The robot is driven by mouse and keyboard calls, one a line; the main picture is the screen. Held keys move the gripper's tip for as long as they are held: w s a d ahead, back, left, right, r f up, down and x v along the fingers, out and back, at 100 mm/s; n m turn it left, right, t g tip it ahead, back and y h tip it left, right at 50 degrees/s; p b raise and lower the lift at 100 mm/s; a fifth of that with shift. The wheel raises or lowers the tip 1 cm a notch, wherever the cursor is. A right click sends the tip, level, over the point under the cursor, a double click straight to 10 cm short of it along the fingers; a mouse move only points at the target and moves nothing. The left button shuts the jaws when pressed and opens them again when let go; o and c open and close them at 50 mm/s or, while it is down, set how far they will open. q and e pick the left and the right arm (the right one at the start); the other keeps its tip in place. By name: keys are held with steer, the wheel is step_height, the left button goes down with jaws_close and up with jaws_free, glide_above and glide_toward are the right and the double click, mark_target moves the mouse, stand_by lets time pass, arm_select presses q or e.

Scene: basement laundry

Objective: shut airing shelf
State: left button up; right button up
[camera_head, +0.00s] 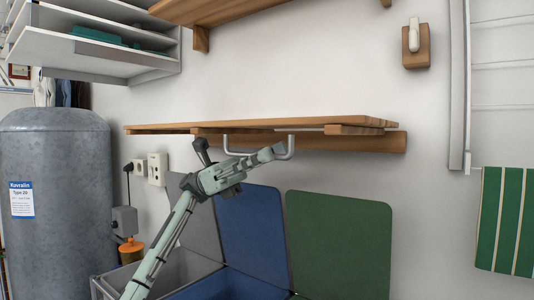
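The airing shelf (290,125) is a wooden slatted board on the wall, seen nearly edge-on in the head view. It stands out from the wall about level. A grey U-shaped metal handle (291,147) hangs below its front edge. My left gripper (272,153) reaches up from below, its fingers at the handle's lower bar. The fingers overlap the bar in this view, so I cannot tell whether they are closed around it or only beside it. My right gripper is not in view.
Below the shelf are a blue panel (252,235), a green panel (338,245) and a bin (180,268). A grey tank (55,165) stands at left. A wooden shelf (215,12) is above. A striped towel (506,220) hangs on a rack at right.

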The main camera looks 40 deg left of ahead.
arm_select(q)
jaws_close()
steer(key=shift+r, duration=0.15)
stand_by(0.4)
